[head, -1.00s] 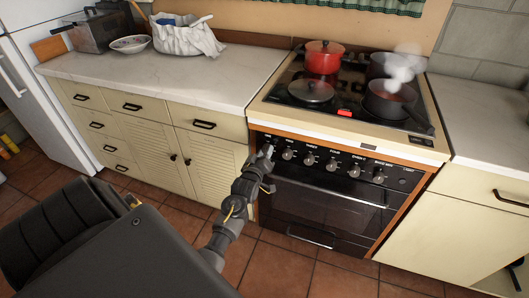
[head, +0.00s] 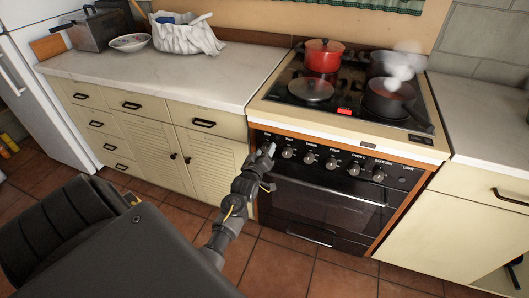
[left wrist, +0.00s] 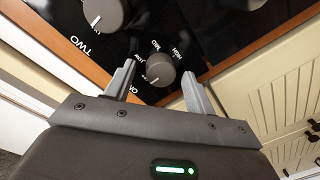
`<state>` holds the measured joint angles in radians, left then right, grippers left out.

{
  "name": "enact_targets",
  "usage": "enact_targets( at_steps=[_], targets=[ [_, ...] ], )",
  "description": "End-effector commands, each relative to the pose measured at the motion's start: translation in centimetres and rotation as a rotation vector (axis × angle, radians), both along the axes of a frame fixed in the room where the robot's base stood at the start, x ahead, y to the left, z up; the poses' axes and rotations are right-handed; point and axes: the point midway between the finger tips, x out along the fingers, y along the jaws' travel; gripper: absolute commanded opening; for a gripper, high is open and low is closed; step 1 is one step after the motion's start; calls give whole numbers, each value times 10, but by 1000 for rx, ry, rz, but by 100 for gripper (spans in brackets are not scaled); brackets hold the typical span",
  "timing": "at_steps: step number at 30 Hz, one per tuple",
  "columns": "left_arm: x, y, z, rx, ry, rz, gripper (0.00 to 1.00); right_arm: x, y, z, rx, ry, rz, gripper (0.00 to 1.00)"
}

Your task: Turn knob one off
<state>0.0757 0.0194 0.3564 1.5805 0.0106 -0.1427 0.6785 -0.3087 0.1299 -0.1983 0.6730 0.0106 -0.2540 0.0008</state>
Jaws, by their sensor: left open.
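Knob one (left wrist: 161,67) is a grey round knob on the black stove panel. In the left wrist view it lies between the two fingers of my open left gripper (left wrist: 158,72). Its white pointer mark is at the lower left of its face. MED and HIGH print shows around it; some lettering by the left finger is partly hidden. I cannot tell whether the fingers touch the knob. In the head view my left gripper (head: 267,151) is at the left end of the stove's (head: 325,185) knob row and hides knob one. My right gripper is not in view.
Knob two (left wrist: 104,14) is beside knob one, with several more knobs along the panel. A red pot (head: 323,56), a flat lid or pan (head: 311,90) and a steaming dark pan (head: 390,97) are on the hob. Cream cupboards (head: 215,165) stand left of the stove.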

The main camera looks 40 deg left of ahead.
Motion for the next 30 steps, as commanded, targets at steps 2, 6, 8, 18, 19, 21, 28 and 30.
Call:
enact_targets(
  at_steps=[2,6,8,18,19,21,28,30],
  targets=[
    [-7,-3,0,0,1,0,55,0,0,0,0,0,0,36],
    [-29,-11,0,-1,3,0,55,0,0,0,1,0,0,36],
    [-41,-16,0,-1,3,0,55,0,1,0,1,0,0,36],
    [-92,-36,4,-2,2,0,55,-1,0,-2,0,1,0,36],
    [-94,-37,5,-1,1,0,55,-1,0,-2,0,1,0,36],
    [-97,-38,5,-1,0,-1,55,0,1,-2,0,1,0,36],
    [-99,-39,6,-1,0,-1,55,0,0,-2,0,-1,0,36],
    [-99,-39,6,-1,0,-1,55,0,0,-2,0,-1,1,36]
  ],
)
